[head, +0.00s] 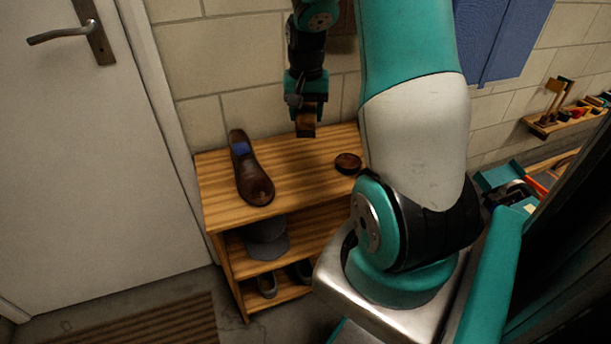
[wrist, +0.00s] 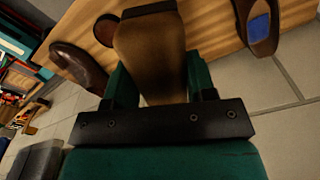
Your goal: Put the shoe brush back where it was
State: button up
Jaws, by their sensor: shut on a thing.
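My gripper (head: 306,104) is shut on the shoe brush (head: 306,122), a brown wooden block with a darker end. It holds the brush above the back of the wooden shelf's top board (head: 310,190). In the wrist view the brush (wrist: 150,55) sits between the jaws and reaches out over the board, hiding part of it. In the head view the brush looks apart from the board; the exact gap is hard to tell.
A brown shoe with a blue patch (head: 250,175) lies left on the top board, and a round brown tin (head: 348,162) lies right. Another brown shoe (wrist: 78,65) shows in the wrist view. A cap (head: 267,240) is on the shelf below. Bare wood lies between shoe and tin.

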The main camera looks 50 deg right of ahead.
notch_tip(320, 180, down, 17)
jog(key=b, duration=0.3)
jog(key=shift+r, duration=0.2)
jog(key=shift+f, duration=0.15)
jog(key=o, duration=0.9)
jog(key=shift+o, duration=0.2)
